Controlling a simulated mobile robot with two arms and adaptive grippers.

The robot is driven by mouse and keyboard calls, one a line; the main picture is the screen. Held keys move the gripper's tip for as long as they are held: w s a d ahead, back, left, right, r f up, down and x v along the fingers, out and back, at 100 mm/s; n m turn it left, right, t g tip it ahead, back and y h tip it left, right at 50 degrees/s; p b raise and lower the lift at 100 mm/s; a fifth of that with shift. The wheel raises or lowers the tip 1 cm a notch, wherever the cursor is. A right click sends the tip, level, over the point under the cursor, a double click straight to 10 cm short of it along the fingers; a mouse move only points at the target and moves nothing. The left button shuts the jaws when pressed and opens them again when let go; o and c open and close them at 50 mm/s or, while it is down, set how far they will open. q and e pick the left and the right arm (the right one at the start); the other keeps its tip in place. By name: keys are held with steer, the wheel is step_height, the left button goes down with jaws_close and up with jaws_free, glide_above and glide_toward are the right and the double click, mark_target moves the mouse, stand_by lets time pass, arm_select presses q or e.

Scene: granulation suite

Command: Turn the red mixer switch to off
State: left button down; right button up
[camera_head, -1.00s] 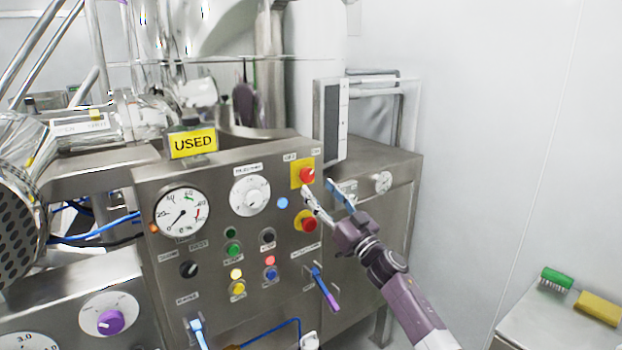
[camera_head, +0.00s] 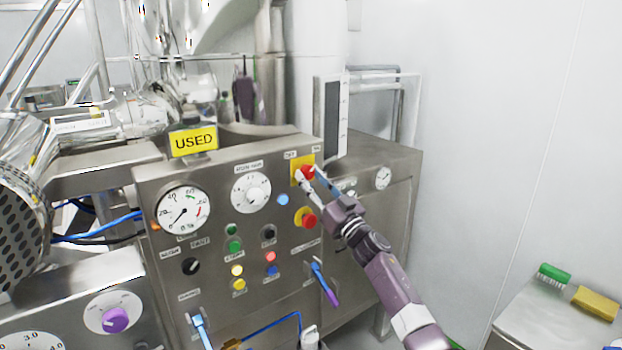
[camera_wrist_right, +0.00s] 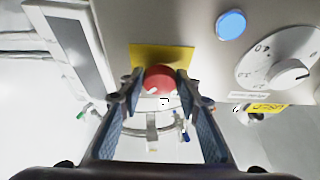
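The red mixer switch (camera_head: 307,172) is a round red knob on a yellow plate (camera_head: 295,163), high on the right of the steel control panel. In the right wrist view the red knob (camera_wrist_right: 160,78) sits between the two fingertips of my right gripper (camera_wrist_right: 160,84), in front of its yellow plate (camera_wrist_right: 148,53). My right gripper (camera_head: 307,171) reaches in from the lower right, and its fingertips close in on both sides of the knob. The knob is partly covered, and its pointing direction is unclear. My left gripper is not in view.
A second red knob (camera_head: 309,220) on yellow sits just below. A blue button (camera_head: 282,200) and white dial (camera_head: 250,192) are to the left. Coloured buttons and a blue-purple lever (camera_head: 323,283) are lower. A side table (camera_head: 545,310) holds brushes.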

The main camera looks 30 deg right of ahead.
steer(key=c, duration=0.4)
